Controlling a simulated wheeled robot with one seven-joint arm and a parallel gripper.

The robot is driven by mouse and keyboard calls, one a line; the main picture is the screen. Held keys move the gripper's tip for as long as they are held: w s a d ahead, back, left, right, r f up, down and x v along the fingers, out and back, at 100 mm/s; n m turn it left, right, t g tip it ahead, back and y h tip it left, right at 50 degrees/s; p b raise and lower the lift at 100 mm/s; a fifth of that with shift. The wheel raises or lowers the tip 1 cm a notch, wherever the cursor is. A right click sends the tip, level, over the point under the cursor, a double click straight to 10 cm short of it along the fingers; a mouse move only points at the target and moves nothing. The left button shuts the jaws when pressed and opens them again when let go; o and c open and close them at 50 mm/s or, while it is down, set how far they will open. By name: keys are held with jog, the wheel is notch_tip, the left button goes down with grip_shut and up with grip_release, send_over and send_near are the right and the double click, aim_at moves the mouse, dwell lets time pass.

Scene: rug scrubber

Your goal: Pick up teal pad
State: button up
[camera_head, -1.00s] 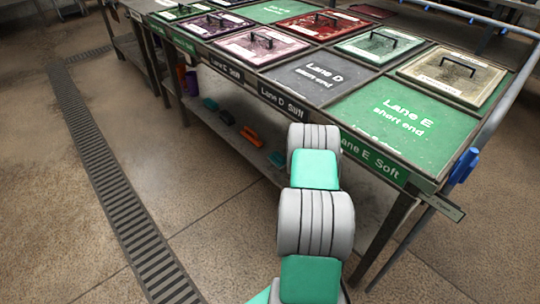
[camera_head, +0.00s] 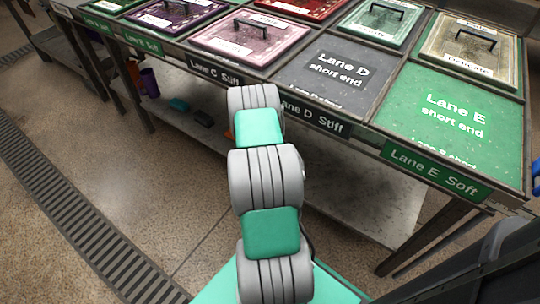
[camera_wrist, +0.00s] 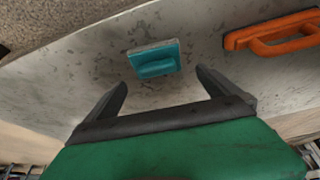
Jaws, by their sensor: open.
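The teal pad (camera_wrist: 154,60) lies on the grey lower shelf (camera_wrist: 80,65) in the wrist view, a small block with a raised grip. In the head view a small teal shape (camera_head: 179,105) shows on the shelf under the table; I cannot tell for sure that it is the same pad. My gripper (camera_wrist: 160,80) is open and empty in the wrist view. Its two dark fingers point toward the pad, one to each side of it in the picture, and the pad appears just beyond the fingertips. The head view hides my gripper behind my arm.
An orange-handled tool (camera_wrist: 275,38) lies on the shelf to the right of the pad. Above, the table (camera_head: 335,75) carries framed panels with handles and lane signs. A table leg (camera_head: 135,95) stands left of the shelf. A floor drain (camera_head: 75,215) runs at left.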

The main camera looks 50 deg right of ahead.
jog(key=b+x, duration=0.2)
jog(key=x, duration=0.5)
jog(key=shift+s+f+b, duration=0.2)
jog(key=shift+f+b, duration=0.1)
jog(key=shift+b, duration=0.1)
jog(key=shift+r, duration=0.1)
jog(key=c, duration=1.1)
jog(key=shift+r+p, duration=0.35)
jog(key=shift+r, duration=0.15)
notch_tip(320, 180, up, 3)
jog(key=shift+r+p, duration=0.1)
jog(key=shift+p, duration=0.65)
jog(key=s+r, duration=0.1)
jog(key=s+a+r+p, duration=0.1)
jog(key=r, duration=0.1)
jog(key=s+a+r+p, duration=0.1)
jog(key=shift+s+a+r, duration=0.1)
jog(key=shift+a+r, duration=0.05)
jog(key=shift+r, duration=0.1)
jog(key=s+a+r+p, duration=0.1)
jog(key=s+a, duration=0.1)
jog(key=s+a+r+p, duration=0.1)
jog(key=s+a+r, duration=0.1)
jog(key=s, duration=0.1)
jog(key=s+a+r+p, duration=0.1)
jog(key=s+a, duration=0.1)
jog(key=s, duration=0.1)
jog(key=shift+s+a+r, duration=0.1)
jog(key=shift+r, duration=0.05)
